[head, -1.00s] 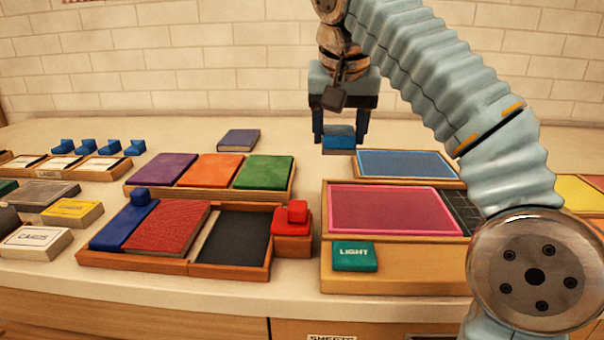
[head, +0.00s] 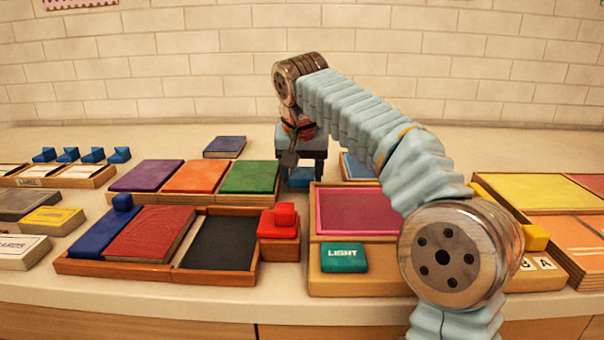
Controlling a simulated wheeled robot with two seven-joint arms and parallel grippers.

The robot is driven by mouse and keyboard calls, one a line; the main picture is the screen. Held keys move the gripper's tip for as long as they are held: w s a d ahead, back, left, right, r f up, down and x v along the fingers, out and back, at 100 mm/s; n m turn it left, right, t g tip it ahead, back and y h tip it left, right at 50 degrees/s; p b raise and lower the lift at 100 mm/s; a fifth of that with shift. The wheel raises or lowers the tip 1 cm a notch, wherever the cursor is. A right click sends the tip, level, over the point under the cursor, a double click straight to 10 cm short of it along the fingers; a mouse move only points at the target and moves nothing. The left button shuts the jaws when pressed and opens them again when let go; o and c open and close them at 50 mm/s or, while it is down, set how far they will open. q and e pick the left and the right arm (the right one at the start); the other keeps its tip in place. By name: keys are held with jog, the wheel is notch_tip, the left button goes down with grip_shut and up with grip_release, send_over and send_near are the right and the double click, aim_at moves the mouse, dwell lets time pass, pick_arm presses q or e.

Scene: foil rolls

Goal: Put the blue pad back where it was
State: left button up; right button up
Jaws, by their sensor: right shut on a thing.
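My right gripper (head: 302,182) points down over the back of the table, just left of the blue panel behind the pink one. It is shut on a small blue piece (head: 301,177), which looks like the blue pad; its full shape is partly hidden by the fingers. I cannot tell whether it touches the table. A dark blue flat block (head: 224,147) lies alone on the table further left and back. Another blue pad (head: 105,231), with a small blue knob at its back, lies at the left of the front wooden tray (head: 160,268). My left gripper is not in view.
Purple, orange and green (head: 250,177) pads fill a tray left of the gripper. A pink panel (head: 355,211) with a teal LIGHT block (head: 344,258) stands in front, and a blue panel (head: 358,166) is partly behind my arm. A red knobbed block (head: 279,222) sits nearby.

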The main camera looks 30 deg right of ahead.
jog(key=shift+f, duration=0.15)
jog(key=o, duration=0.7)
jog(key=shift+o, duration=0.2)
jog(key=shift+r, duration=0.25)
jog(key=p+v, duration=0.2)
jog(key=v, duration=1)
jog(key=shift+p, duration=0.35)
